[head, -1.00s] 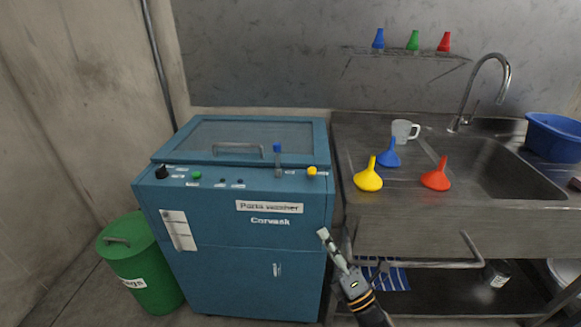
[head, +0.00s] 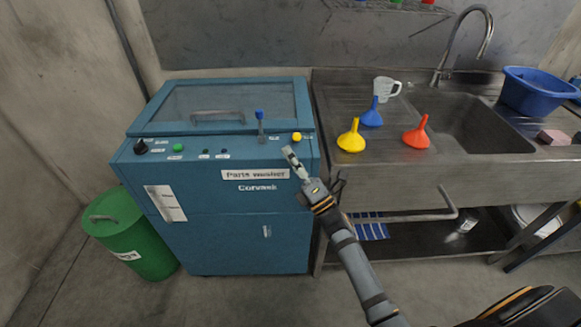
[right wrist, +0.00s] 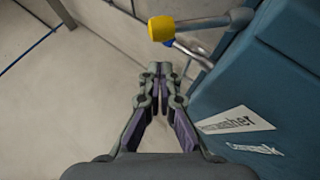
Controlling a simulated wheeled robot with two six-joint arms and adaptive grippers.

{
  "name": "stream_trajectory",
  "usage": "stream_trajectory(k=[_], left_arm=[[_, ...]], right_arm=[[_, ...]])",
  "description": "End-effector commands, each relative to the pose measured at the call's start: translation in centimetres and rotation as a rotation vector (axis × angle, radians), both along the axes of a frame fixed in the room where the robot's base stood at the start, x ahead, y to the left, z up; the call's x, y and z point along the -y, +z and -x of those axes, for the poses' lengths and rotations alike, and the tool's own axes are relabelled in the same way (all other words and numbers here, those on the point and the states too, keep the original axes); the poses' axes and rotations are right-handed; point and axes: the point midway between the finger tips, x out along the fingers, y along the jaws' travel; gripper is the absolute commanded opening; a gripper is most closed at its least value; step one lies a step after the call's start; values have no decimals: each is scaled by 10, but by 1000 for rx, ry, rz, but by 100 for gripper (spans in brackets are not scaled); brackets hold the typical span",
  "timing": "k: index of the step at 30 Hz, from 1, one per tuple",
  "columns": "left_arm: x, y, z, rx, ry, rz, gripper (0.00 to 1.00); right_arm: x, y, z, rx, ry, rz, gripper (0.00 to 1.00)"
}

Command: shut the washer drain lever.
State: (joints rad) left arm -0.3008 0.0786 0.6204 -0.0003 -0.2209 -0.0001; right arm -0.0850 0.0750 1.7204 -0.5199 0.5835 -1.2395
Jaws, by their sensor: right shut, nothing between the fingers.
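The blue parts washer (head: 240,242) stands left of the sink. On its front top edge are a lever with a blue tip (head: 259,115), standing upright, and a lever with a yellow knob (head: 297,137) at the right end. Their labels are too small to read, so I cannot tell which is the drain lever. My right gripper (head: 288,152) is shut and empty, in front of the washer's upper right corner, just below the yellow knob. In the right wrist view, the yellow knob (right wrist: 161,28) is ahead of the fingertips (right wrist: 161,68), apart from them. My left gripper is not in view.
A black knob (head: 140,147) and a green button (head: 178,148) sit on the washer's left. A green bin (head: 130,240) stands left of it. The steel sink (head: 400,190) at the right holds yellow (head: 351,138), blue (head: 372,115) and red funnels (head: 416,136).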

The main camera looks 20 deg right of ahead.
Motion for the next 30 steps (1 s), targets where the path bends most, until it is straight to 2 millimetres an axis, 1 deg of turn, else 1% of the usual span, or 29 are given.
stream_trajectory(k=[3,6,17,20,23,30], left_arm=[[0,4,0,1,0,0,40],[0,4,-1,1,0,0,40],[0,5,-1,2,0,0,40],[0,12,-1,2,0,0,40],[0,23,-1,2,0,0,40],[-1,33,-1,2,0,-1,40]], right_arm=[[9,5,-4,0,1,1,0],[13,6,-5,-1,0,0,0],[14,7,-5,-2,0,-2,0],[14,10,-6,-14,-1,-5,0],[14,15,-7,-39,0,-12,0],[14,16,-8,-71,0,-22,0]])
